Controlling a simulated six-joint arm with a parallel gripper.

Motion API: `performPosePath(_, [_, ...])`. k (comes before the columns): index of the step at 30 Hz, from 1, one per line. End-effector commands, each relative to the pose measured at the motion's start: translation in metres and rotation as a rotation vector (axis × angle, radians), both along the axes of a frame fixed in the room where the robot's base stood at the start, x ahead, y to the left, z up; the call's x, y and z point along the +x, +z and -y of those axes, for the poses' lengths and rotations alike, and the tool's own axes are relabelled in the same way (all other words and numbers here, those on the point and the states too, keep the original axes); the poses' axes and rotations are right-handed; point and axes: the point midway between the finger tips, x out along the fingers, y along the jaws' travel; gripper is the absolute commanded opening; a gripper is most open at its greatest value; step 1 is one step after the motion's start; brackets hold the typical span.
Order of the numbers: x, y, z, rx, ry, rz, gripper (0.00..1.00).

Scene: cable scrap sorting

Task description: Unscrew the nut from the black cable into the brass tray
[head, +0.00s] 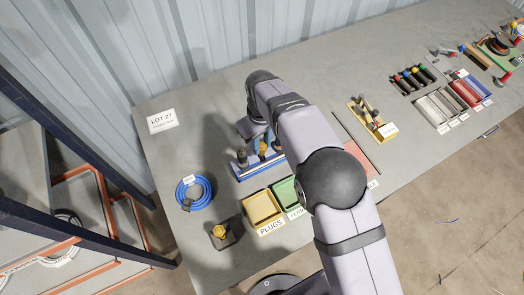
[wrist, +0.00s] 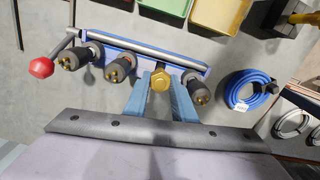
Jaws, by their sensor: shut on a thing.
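My gripper (wrist: 160,84) has its two blue fingers closed on a brass-coloured nut (wrist: 160,79) in the wrist view. The nut sits at a blue holder (wrist: 128,46) with a metal rod, among several black connectors (wrist: 117,68) with brass pins. The black cable behind the nut is hidden, so I cannot tell how far the nut is threaded on. In the head view the blue holder (head: 262,168) shows beside my arm, which hides part of it. I cannot make out a tray labelled brass; a yellow tray (head: 262,207) reads PLUGS, and a green tray (head: 287,192) stands beside it.
A blue cable coil (head: 194,193) lies left of the trays. A dark block with a yellow top (head: 221,236) stands near the front edge. A red-knobbed lever (wrist: 41,68) juts from the holder. More bins (head: 463,92) stand at the right.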

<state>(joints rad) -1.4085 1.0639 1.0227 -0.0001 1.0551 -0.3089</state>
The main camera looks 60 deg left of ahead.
Motion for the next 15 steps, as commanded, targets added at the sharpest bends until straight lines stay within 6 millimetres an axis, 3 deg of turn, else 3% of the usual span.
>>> performPosePath(15, [0.000,0.021,0.000,0.001,-0.001,0.000,0.00])
